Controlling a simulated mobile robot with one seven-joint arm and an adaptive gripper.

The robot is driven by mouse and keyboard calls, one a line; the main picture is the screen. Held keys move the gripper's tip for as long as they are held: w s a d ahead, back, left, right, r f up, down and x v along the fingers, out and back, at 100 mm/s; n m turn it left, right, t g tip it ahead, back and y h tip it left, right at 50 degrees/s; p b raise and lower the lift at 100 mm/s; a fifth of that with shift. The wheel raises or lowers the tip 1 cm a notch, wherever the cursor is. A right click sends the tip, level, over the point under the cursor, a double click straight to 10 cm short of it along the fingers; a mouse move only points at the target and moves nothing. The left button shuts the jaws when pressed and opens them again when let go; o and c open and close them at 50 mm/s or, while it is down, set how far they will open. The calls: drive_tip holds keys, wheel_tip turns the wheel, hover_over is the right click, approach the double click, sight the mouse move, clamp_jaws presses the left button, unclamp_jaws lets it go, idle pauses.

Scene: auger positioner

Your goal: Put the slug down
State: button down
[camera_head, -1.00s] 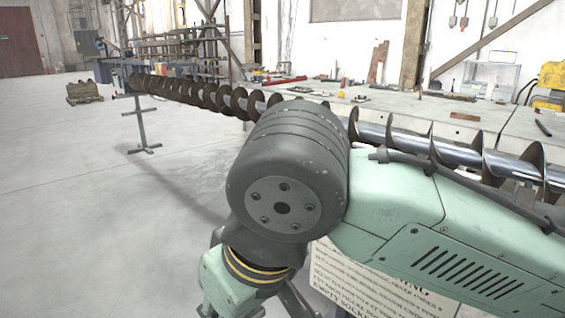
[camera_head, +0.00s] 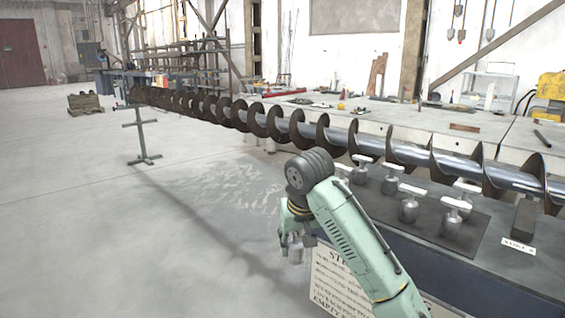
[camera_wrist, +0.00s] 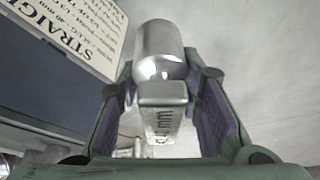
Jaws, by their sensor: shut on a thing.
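The slug is a shiny metal cylinder with a flat-topped handle marked with "mm" lettering. In the wrist view the slug (camera_wrist: 162,52) hangs between the fingers of my gripper (camera_wrist: 172,112), which is shut on its handle. In the head view my gripper (camera_head: 297,238) points down in front of the bench, and the slug (camera_head: 296,256) shows small below it, over the floor. Several similar slugs (camera_head: 409,207) with pale bar handles stand upright on a dark mat (camera_head: 487,247) on the bench.
A long auger (camera_head: 345,140) runs across behind the slugs, with a stand (camera_head: 142,135) near its far end. A printed sign (camera_head: 335,285) hangs on the bench front, close to my gripper. A dark block (camera_head: 524,215) stands at the right.

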wheel_tip(320, 180, down, 26)
drive_tip(key=s+a+m+h, duration=0.1)
drive_tip(key=m, duration=0.2)
drive_tip(key=s+a+f, duration=0.1)
drive_tip(key=s+f, duration=0.5)
drive_tip(key=f, duration=0.4)
drive_tip(key=s+f, duration=0.7)
drive_tip(key=f, duration=0.4)
drive_tip(key=shift+s+a+n, duration=0.25)
drive_tip(key=shift+a+n, duration=0.05)
drive_tip(key=shift+a, duration=0.1)
drive_tip(key=shift+s+f, duration=0.1)
